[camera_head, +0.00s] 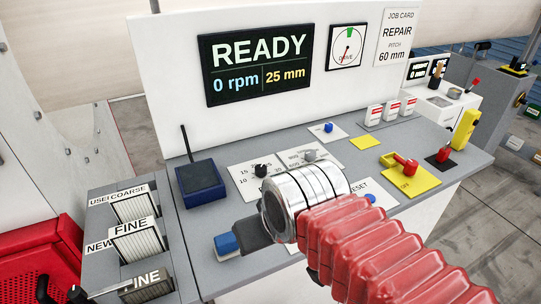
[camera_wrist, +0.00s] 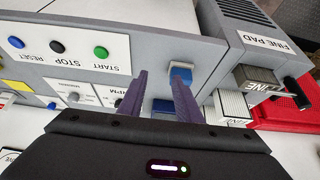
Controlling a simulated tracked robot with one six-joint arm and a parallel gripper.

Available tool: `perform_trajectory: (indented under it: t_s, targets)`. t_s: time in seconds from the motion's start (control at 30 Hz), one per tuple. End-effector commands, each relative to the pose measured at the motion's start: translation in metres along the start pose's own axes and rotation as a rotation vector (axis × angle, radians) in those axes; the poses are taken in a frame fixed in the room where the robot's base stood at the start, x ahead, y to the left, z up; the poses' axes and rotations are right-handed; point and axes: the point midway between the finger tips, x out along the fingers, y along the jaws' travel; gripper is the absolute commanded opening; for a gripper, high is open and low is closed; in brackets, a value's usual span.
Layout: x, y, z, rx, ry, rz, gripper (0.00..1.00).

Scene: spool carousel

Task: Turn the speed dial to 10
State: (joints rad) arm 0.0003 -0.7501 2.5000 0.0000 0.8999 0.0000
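The likely speed dial, a black knob (camera_head: 260,170), stands on a white plate with numbers including 15 and 10. Its pointer is too small to read. In the wrist view a dark knob (camera_wrist: 119,103) shows on a plate lettered RPM, just left of the left finger and partly covered. My gripper (camera_wrist: 158,75) is open, with two purple fingers apart and nothing held between them. In the head view my gripper's dark body (camera_head: 248,236) is in front of the dial plate, apart from the knob; its fingertips are hidden.
The display (camera_head: 258,63) reads READY, 0 rpm, 25 mm. A grey knob (camera_head: 311,155) stands right of the black one. A blue box with an antenna (camera_head: 199,182) is left of the dial. A blue-topped block (camera_wrist: 181,72) is by the right fingertip. Pads stand in a rack (camera_head: 105,235).

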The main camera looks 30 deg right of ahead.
Motion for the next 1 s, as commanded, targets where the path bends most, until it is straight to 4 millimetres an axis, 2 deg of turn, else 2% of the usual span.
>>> perform_trajectory:
  t_s: [0.43,0.67,0.87,1.0]
  targets:
    - [0.000,0.000,0.000,0.000,0.000,0.000,0.31]
    - [-0.003,0.001,-0.008,0.021,-0.011,0.002,0.47]
    - [-0.009,0.013,-0.038,0.106,-0.054,0.012,0.49]
    - [-0.013,0.020,-0.068,0.191,-0.095,0.025,0.49]
